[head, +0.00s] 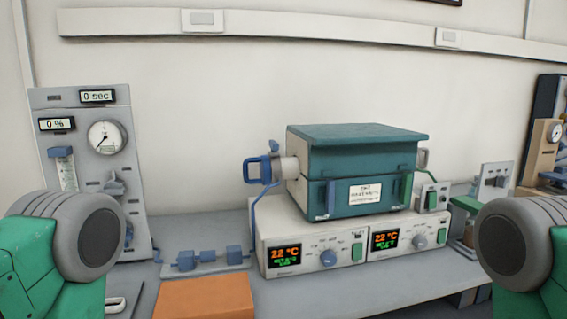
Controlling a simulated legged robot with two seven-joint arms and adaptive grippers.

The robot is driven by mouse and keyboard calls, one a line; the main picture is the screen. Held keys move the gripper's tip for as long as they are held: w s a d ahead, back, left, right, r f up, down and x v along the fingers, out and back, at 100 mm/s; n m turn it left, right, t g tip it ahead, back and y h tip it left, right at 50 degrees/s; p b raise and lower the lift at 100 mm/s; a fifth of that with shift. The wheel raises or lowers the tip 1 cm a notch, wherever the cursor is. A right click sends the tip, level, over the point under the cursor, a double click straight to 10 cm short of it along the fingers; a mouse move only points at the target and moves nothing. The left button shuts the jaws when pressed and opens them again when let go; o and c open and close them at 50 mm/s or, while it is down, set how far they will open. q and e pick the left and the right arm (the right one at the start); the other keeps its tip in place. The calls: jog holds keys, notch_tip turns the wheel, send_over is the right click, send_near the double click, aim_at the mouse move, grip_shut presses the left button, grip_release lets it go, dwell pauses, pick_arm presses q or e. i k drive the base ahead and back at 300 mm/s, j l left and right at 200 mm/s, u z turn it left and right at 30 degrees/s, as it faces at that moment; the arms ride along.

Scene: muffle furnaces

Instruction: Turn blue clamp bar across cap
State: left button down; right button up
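The blue clamp bar (259,170) is at the left end of the teal furnace (345,155). It looks like a small blue loop, upright, at the outer end of a pale round cap (290,168). A thin blue tube or rod runs down from the bar towards the bench. My two arms show only as green links with grey round joints at the left and right edges. Neither gripper shows, and both arms are well apart from the furnace.
The furnace sits on a pale control base (316,285) with two displays reading 22 °C. A grey gauge panel (88,150) stands at left. Blue fittings (208,257) and an orange block (204,297) lie in front. Small grey devices (432,197) stand at right.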

aim_at(275, 146)
jog(key=i+j+z, duration=0.25)
jog(key=j+z, duration=0.45)
jog(key=j, duration=0.15)
jog(key=i, duration=0.05)
